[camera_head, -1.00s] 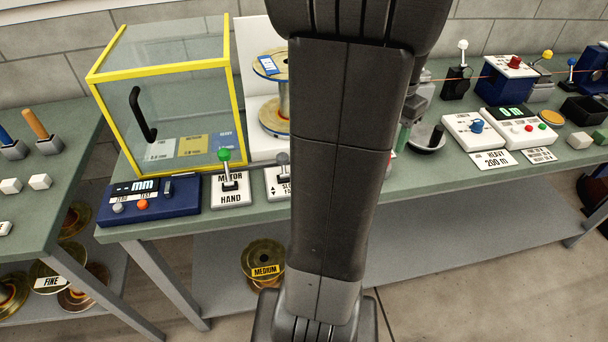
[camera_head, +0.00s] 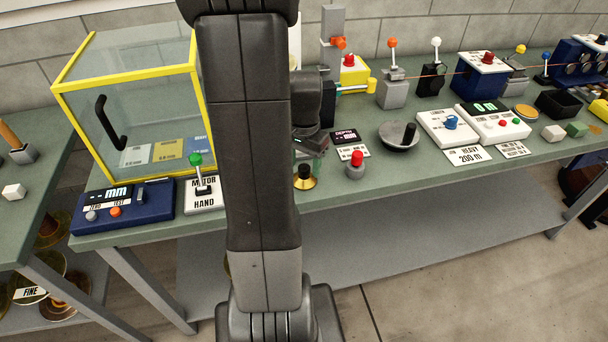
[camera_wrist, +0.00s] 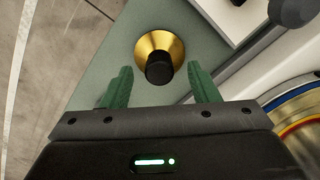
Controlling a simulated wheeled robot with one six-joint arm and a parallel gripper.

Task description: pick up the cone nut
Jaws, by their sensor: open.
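The cone nut (camera_head: 306,178) is a brass cone with a black knob, standing on the green bench near its front edge. In the wrist view the cone nut (camera_wrist: 159,55) lies just beyond and between the tips of the two green fingers, with its black knob toward me. My gripper (camera_wrist: 160,85) is open and empty, and the fingers do not touch the nut. In the head view my gripper (camera_head: 312,148) is above and close behind the nut, partly hidden by my arm.
A red push button (camera_head: 356,165) stands right of the nut, and a grey dish (camera_head: 392,138) with a black handle lies beyond it. The motor/hand switch box (camera_head: 205,195) and yellow-framed guard (camera_head: 130,105) are left. A spool rim (camera_wrist: 300,112) shows at right in the wrist view.

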